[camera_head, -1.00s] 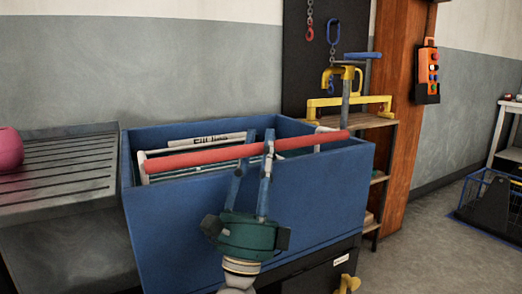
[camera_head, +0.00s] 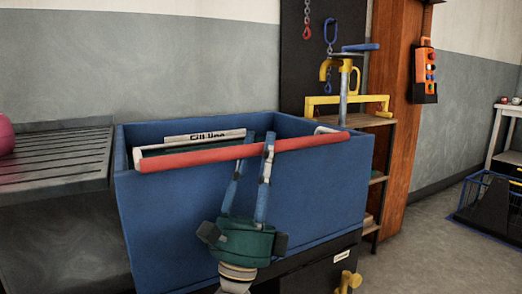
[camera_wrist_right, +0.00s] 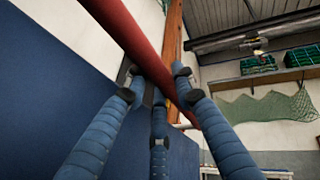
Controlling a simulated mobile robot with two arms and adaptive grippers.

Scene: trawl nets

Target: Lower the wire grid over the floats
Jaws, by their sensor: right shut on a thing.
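The wire grid shows as a red bar (camera_head: 200,158) with pale frame ends (camera_head: 138,155), lying along the near rim of the blue tank (camera_head: 290,185). My right gripper (camera_head: 254,143) is shut on the red bar near its middle, from the front. In the right wrist view the bar (camera_wrist_right: 128,35) passes between the fingers (camera_wrist_right: 165,85). The mesh is mostly hidden behind the bar and tank wall. A fill line label (camera_head: 208,137) shows inside the tank. No floats are visible inside the tank. My left gripper is not in view.
A slatted grey rack (camera_head: 60,155) with a pink ball (camera_head: 5,135) at its edge stands left of the tank. A shelf with a yellow frame (camera_head: 340,101) and a blue-handled post stands behind right. An orange control box (camera_head: 424,72) hangs on the pillar.

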